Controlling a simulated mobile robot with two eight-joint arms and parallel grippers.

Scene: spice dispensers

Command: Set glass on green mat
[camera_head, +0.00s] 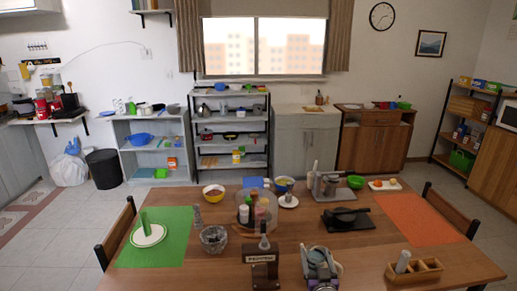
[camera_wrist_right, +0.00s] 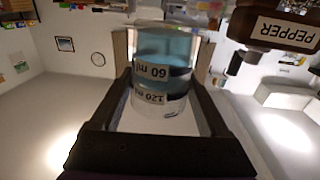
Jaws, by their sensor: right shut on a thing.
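The green mat (camera_head: 180,252) lies at the left end of the table in the head view. A white plate (camera_head: 160,236) with an upright green item (camera_head: 146,222) is on it. My right gripper (camera_head: 318,262) is at the table's front middle, just right of the pepper dispenser (camera_head: 263,270), well right of the mat. In the right wrist view, my right gripper (camera_wrist_right: 166,92) is shut on a clear glass (camera_wrist_right: 160,72) with bands marked 60 ml and 120 ml and bluish contents. The pepper dispenser is also near it there (camera_wrist_right: 287,33). My left gripper is not in view.
Between gripper and mat stand a clear glass bowl (camera_head: 214,239) and a round tray of bottles (camera_head: 237,222). A wooden box (camera_head: 412,271) is at the right front. An orange mat (camera_head: 420,222) lies on the right. The mat's front part is bare.

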